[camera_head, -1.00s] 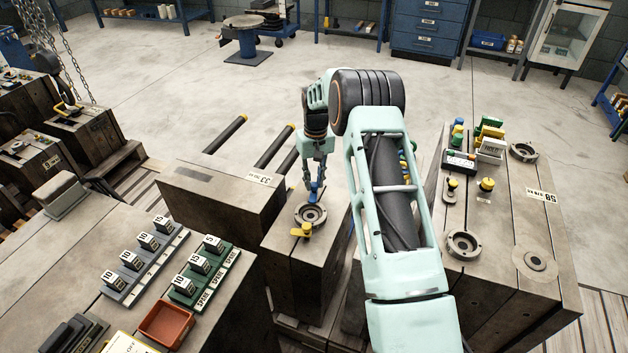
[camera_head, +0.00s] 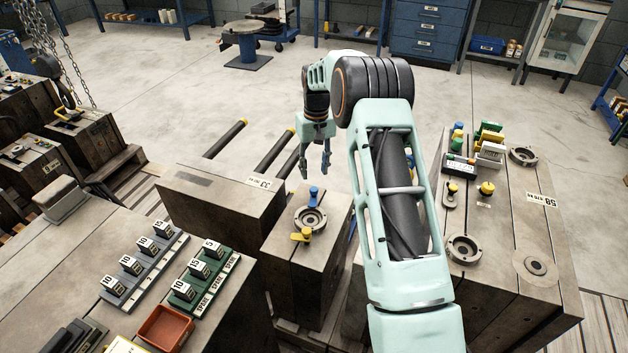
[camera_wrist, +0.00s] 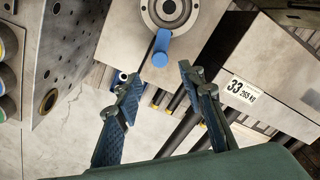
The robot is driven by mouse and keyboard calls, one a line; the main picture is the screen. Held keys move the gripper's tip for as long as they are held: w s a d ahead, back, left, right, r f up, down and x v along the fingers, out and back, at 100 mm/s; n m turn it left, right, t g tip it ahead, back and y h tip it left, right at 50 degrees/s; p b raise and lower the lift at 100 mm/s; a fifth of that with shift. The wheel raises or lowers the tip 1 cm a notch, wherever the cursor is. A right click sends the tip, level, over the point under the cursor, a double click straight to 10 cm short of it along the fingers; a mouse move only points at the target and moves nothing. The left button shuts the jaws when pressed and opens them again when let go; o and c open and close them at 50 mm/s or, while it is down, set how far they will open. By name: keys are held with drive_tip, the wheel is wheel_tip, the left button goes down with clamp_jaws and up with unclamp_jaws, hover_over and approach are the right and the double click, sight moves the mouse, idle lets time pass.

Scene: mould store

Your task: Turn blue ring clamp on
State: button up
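The blue ring clamp (camera_head: 314,194) stands at the far edge of a round metal ring (camera_head: 310,219) on top of the middle mould block. A yellow clamp (camera_head: 301,235) sits at the ring's near edge. My gripper (camera_head: 315,172) is open and empty, above the blue clamp and apart from it. In the wrist view the blue clamp (camera_wrist: 178,43) shows its rounded end and lies just beyond my open fingertips (camera_wrist: 158,78). The ring (camera_wrist: 170,10) is partly cut off at the top there, and the yellow clamp is out of that view.
A mould block labelled 33 (camera_head: 222,205) stands left of the middle block, with dark rods behind it. The right block (camera_head: 500,262) carries rings, yellow-topped clamps and green and white boxes. A bench at lower left holds numbered blocks and a red tray (camera_head: 165,328).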

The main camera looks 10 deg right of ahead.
drive_tip(key=shift+r, duration=2.65)
drive_tip(key=shift+d, duration=0.1)
